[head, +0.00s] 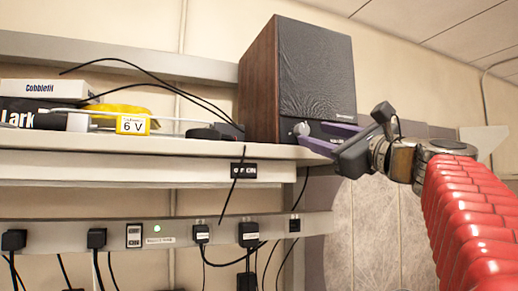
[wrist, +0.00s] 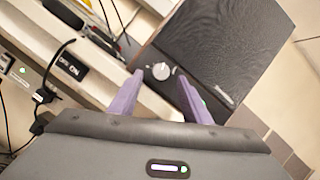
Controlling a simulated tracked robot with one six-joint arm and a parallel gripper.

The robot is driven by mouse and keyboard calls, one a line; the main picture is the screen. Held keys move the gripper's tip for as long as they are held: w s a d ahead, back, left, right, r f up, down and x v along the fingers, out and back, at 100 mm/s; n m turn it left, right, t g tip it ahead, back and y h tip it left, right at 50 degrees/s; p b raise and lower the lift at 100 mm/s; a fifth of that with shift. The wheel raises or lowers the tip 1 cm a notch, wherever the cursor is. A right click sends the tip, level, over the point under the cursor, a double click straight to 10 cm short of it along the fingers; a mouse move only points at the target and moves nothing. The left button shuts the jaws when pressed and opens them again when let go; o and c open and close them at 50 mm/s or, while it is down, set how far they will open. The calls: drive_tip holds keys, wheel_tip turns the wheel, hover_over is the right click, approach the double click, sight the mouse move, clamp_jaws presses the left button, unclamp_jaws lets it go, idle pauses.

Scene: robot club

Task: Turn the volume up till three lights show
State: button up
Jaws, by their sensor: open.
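A wood-sided speaker (head: 316,70) with a dark cloth front stands at the right end of the shelf. Its silver volume knob (head: 301,129) is low on the front; in the wrist view the knob (wrist: 158,71) has a pale mark. My gripper (head: 312,135) is open, its purple fingers pointing at the knob. In the wrist view the knob lies between the fingertips of my gripper (wrist: 159,77), apparently just beyond them; I cannot tell whether they touch it. I cannot make out any lit volume lights on the speaker.
The shelf (head: 200,147) holds a white box (head: 40,87), a yellow thing with a 6 V label (head: 132,125) and loose black cables. Below, a power strip (head: 75,235) carries several plugs and a green light. Wall and panels lie right of the speaker.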

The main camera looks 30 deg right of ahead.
drive_tip(key=a+v, duration=0.1)
drive_tip(key=v, duration=0.9)
drive_tip(key=shift+s+d, duration=0.25)
drive_tip(key=shift+d, duration=0.3)
drive_tip(key=shift+f, duration=0.1)
